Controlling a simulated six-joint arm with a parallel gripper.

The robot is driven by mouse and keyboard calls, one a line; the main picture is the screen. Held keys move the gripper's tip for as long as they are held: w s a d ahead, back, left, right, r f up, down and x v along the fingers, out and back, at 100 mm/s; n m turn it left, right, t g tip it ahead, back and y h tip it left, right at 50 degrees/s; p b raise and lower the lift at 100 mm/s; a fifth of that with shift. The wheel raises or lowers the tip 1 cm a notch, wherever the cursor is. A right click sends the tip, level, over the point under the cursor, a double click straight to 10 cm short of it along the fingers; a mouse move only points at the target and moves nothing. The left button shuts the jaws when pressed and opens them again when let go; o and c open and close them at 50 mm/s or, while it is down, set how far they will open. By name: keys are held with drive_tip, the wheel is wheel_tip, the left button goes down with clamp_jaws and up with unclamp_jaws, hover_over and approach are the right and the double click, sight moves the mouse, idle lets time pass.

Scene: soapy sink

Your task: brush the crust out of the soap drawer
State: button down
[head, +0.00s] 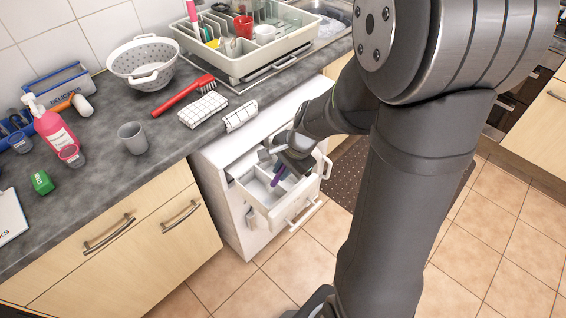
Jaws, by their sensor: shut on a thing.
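The soap drawer (312,184) is pulled out from a white washing machine (232,208) under the counter. It is white inside with dividers. My gripper (283,165) is over the drawer, pointing down and shut on a thin purple tool (277,178), probably a small brush. The tool's lower end reaches into the drawer, but whether it touches the floor of a compartment cannot be told. The crust cannot be made out at this size, and my gripper hides part of the drawer.
A red brush (184,95), folded checked cloths (203,110), a grey cup (132,138), a colander (143,62), a pink soap bottle (55,130) and a dish rack (247,62) stand on the counter. Its edge runs close above the drawer. Tiled floor (275,268) in front is clear.

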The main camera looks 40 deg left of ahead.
wheel_tip(320, 180, down, 6)
drive_tip(key=shift+f, duration=0.15)
idle(0.5)
drive_tip(key=shift+f, duration=0.1)
idle(0.6)
drive_tip(key=shift+s, duration=0.15)
idle(1.3)
drive_tip(key=shift+f, duration=0.1)
idle(2.5)
